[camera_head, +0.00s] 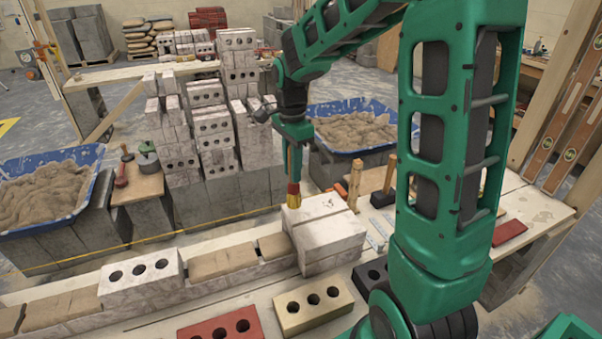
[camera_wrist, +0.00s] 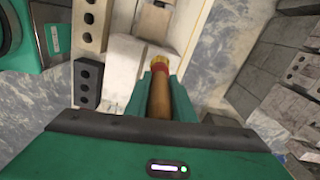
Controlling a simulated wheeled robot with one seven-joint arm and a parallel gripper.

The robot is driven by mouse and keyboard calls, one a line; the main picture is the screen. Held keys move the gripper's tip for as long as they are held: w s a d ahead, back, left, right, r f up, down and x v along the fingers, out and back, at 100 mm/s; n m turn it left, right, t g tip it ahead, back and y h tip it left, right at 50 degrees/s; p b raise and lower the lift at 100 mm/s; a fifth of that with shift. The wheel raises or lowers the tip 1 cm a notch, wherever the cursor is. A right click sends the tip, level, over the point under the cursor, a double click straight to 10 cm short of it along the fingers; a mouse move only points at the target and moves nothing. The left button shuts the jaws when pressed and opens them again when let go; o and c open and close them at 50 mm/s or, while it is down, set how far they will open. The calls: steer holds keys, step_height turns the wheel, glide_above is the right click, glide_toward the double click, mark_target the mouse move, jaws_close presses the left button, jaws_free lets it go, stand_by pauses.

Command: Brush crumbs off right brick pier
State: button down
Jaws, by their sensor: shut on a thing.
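My gripper (camera_head: 293,168) is shut on the wooden handle of a brush (camera_head: 292,198), which has a red band and yellow bristles. The brush points down, with its bristle end at the back left part of the top of the right brick pier (camera_head: 330,246). I cannot tell if the bristles touch the brick. The pier is a short stack of whitish bricks with a seam across its top. In the wrist view the brush (camera_wrist: 159,95) stands between the two green fingers, and the pier (camera_wrist: 124,66) shows beside it. Crumbs are too small to make out.
A whitish three-hole brick (camera_head: 141,283) stands on the low wall to the left, with tan mortar patches between. Loose yellow (camera_head: 313,303) and red (camera_head: 222,328) bricks lie in front. Mortar tubs (camera_head: 352,127) and tall brick stacks (camera_head: 212,128) stand behind.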

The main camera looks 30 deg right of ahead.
steer(key=shift+r, duration=2.15)
steer(key=d+r, duration=0.2)
steer(key=d, duration=0.6)
steer(key=shift+s+d+f, duration=0.1)
steer(key=shift+s+f, duration=0.1)
steer(key=shift+f, duration=0.7)
steer(key=shift+s+d+f, duration=0.1)
steer(key=shift+s+f, duration=0.05)
steer(key=shift+f, duration=0.7)
steer(key=shift+s+f, duration=0.2)
steer(key=shift+f, duration=0.7)
